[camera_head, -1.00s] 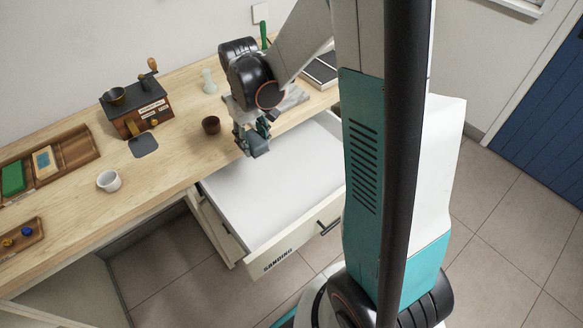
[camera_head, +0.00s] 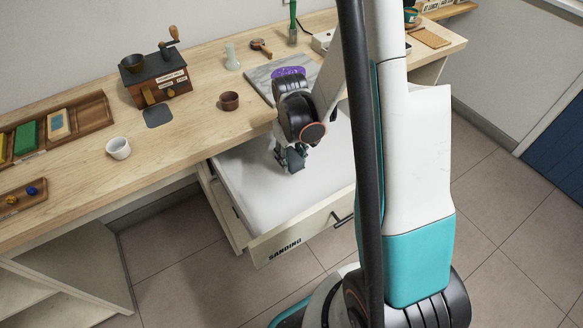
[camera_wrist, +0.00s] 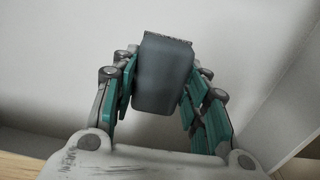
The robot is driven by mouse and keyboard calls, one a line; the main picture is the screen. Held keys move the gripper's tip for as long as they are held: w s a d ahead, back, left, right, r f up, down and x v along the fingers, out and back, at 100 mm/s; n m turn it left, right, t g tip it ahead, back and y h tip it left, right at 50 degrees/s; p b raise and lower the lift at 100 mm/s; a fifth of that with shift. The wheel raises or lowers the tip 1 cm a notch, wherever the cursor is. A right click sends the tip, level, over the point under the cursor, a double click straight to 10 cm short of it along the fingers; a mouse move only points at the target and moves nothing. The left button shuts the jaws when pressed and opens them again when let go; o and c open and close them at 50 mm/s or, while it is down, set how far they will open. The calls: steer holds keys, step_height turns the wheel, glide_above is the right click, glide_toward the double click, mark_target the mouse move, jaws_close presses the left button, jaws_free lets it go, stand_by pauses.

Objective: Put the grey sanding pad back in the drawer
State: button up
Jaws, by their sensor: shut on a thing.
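The grey sanding pad (camera_wrist: 163,75) is a small blue-grey block held between the fingers of my gripper (camera_wrist: 160,95) in the wrist view. My gripper (camera_head: 290,160) also shows in the head view, pointing down over the open drawer (camera_head: 235,195). The drawer has a white interior and a front labelled SANDING. The drawer floor looks bare in both views. In the head view the pad (camera_head: 294,158) is small and partly covered by the fingers. I cannot tell whether it touches the drawer floor.
A wooden worktop (camera_head: 185,150) runs behind the drawer. On it are a brown cup (camera_head: 229,101), a white cup (camera_head: 119,148), a coffee grinder (camera_head: 158,80) and a grey slab (camera_head: 262,78) with a purple patch. The drawer's walls and front edge surround my gripper.

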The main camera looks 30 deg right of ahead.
mark_target(291, 165)
steer(key=shift+f+b, duration=0.8)
steer(key=shift+f, duration=1.3)
steer(key=shift+f, duration=0.2)
steer(key=o, duration=1)
steer(key=shift+r, duration=0.15)
step_height(291, 165, up, 12)
steer(key=p, duration=0.5)
steer(key=shift+a+r, duration=0.1)
steer(key=shift+r, duration=0.05)
steer(key=s+a+r+t, duration=0.2)
steer(key=s+a+r, duration=0.1)
steer(key=r, duration=0.4)
steer(key=s+a+r+t, duration=0.2)
steer(key=s+a+r, duration=0.1)
steer(key=s+r, duration=0.2)
steer(key=s+a+r+t, duration=0.3)
steer(key=s+r, duration=0.2)
steer(key=r, duration=0.4)
steer(key=shift+a, duration=0.4)
